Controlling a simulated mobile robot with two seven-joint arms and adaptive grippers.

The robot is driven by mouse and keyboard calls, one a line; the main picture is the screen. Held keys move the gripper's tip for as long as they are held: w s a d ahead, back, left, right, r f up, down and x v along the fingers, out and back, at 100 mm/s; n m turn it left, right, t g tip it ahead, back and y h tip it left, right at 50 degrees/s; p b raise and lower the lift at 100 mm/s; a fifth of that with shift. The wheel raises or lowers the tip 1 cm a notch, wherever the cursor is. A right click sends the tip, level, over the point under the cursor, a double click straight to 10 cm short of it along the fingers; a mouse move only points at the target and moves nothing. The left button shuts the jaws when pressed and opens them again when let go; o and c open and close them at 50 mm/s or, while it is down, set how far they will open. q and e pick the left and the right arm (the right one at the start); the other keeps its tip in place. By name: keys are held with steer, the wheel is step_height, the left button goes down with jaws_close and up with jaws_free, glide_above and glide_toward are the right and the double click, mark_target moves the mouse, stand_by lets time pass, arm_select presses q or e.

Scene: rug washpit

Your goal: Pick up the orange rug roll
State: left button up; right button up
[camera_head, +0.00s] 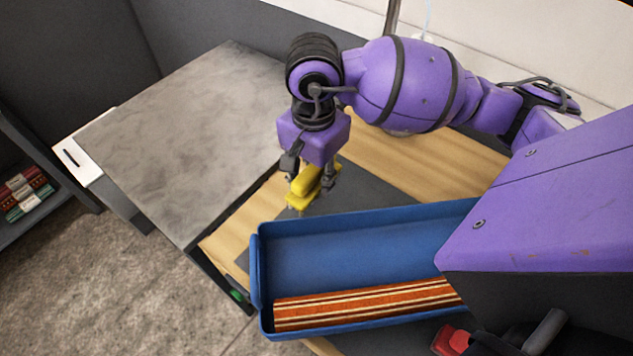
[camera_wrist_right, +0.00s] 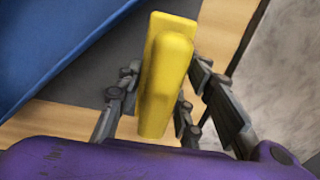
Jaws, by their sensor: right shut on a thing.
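The orange rug roll (camera_head: 365,304), striped with white and dark lines, lies along the near side inside a blue tray (camera_head: 262,250). My right arm covers its right end in the head view. My right gripper (camera_head: 312,187) is beyond the tray, shut on a yellow brush-like thing (camera_head: 307,184) with a raised grip. In the right wrist view the yellow thing (camera_wrist_right: 166,75) sits between the fingers. I cannot tell whether it touches the surface below. My left gripper is not in view.
A grey slab (camera_head: 190,130) stands left of a wooden worktop (camera_head: 420,150) with a dark mat (camera_head: 375,195). Several rolled rugs (camera_head: 27,192) lie on a shelf at the far left. Open floor (camera_head: 150,285) shows at the lower left.

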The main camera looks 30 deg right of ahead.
mark_target(314, 189)
steer(key=shift+f, duration=2.05)
steer(key=o, duration=1.3)
steer(key=shift+r, duration=0.1)
steer(key=shift+c, duration=0.2)
